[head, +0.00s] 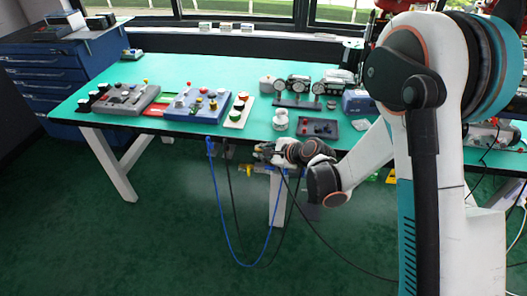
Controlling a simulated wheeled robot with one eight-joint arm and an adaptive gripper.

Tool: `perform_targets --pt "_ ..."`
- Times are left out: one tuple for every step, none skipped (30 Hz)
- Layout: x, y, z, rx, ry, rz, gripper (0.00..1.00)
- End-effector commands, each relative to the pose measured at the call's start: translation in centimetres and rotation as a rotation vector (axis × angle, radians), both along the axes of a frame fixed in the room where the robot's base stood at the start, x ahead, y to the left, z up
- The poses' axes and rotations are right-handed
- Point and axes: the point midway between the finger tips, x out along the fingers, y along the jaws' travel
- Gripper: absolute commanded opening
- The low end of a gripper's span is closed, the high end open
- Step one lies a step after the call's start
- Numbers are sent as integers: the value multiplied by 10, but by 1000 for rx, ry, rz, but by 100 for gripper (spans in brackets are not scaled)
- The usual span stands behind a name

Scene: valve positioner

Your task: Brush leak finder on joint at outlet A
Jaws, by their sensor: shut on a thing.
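My gripper (264,153) is at the front edge of the green bench (180,62), in front of the dark plate with knobs (319,128). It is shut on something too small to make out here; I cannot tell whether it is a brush. Just below the gripper, small yellow, blue and metal fittings (268,170) show at the bench edge, with hoses running to them. Outlet A and its joint cannot be told apart at this size. A small white round pot (281,119) stands on the bench behind the gripper.
A blue hose (219,205) and dark cables hang in loops before the bench. Control boxes (197,104), a push-button plate (238,111) and a gauge stand (297,99) occupy the bench. A blue drawer cabinet (45,85) stands left. The green floor (110,245) in front is clear.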

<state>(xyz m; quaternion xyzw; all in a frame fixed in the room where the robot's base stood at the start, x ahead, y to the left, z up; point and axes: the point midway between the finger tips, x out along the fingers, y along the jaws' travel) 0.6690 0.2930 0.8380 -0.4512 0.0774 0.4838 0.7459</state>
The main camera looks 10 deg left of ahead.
Motion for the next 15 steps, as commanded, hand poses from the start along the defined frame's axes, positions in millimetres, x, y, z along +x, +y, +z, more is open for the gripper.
perform_targets --pt "3 -5 -3 1 0 -3 0" --pt "4 -7 -4 0 0 -3 0" --pt "5 -10 -6 0 0 -3 0" --pt "6 -12 -7 1 1 -3 0" --pt "7 -14 -8 0 1 -3 0" --pt "9 -17 -10 0 1 -3 0" --pt "10 -20 -11 0 1 -3 0" --pt "11 -22 -12 0 1 -3 0" --pt "13 -25 -13 1 1 -4 0" --pt "14 -27 -14 1 1 -3 0" --pt "15 -29 -16 1 1 -3 0" --pt "16 -32 -17 1 1 -3 0" --pt "17 -34 -18 1 1 -3 0" --pt "18 -36 -20 0 1 -3 0" --pt "20 -39 -21 0 1 -3 0"
